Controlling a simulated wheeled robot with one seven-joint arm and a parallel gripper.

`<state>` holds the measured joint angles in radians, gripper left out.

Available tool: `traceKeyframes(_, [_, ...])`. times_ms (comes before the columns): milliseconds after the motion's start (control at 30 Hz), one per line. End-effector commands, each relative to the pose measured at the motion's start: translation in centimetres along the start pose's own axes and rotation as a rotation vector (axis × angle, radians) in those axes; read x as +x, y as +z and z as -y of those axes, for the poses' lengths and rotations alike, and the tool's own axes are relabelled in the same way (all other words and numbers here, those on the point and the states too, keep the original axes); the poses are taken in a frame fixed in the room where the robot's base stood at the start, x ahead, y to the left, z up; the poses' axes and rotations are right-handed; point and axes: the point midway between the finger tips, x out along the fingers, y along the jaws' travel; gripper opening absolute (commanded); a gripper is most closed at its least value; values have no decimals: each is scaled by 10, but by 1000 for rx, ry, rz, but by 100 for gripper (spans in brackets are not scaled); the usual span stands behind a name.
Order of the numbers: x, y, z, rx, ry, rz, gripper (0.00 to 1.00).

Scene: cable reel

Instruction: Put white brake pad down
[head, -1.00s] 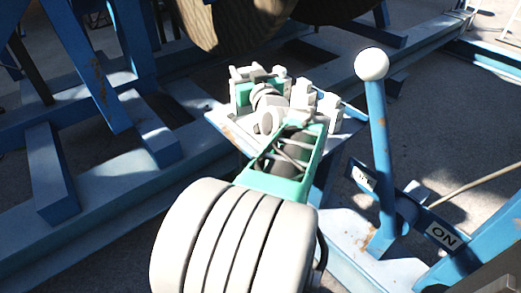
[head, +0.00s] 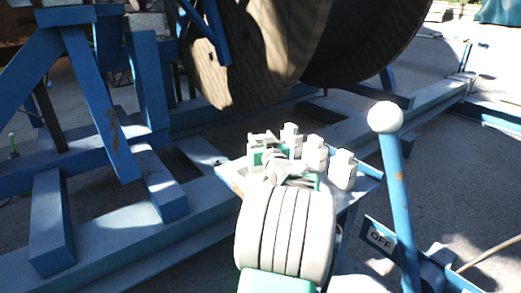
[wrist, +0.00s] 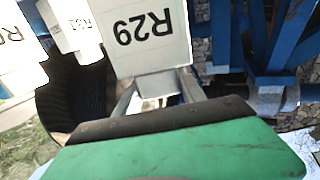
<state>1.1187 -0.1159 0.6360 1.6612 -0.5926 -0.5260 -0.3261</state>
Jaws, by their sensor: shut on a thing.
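A white brake pad (wrist: 152,38) marked R29 sits between the two fingers of my gripper (wrist: 158,86) in the wrist view, its lettering upside down. The gripper is shut on it. In the head view my gripper (head: 267,157) is over the left part of a small blue shelf (head: 366,187), mostly hidden behind my arm. More white pads, including one in the middle (head: 315,153) and one at the right (head: 344,170), stand upright on this shelf. I cannot tell whether the held pad touches the shelf.
A lever (head: 400,200) with a white ball top stands close right of the shelf, by an OFF label (head: 380,238). A large wooden cable reel (head: 265,50) looms behind. Blue frame beams (head: 110,240) run left. In the wrist view, other labelled pads (wrist: 75,28) are close at left.

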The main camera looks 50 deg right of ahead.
Motion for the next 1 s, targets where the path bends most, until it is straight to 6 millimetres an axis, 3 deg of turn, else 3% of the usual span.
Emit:
traceKeyframes(233, [6, 31, 0, -1, 1, -5, 0])
traceKeyframes(600, [5, 36, 0, -2, 1, -7, 0])
traceKeyframes(633, [5, 40, 0, 0, 1, 0, 48])
traceKeyframes(900, [5, 38, 0, 0, 1, 0, 69])
traceKeyframes(1000, [5, 38, 0, 0, 1, 0, 69])
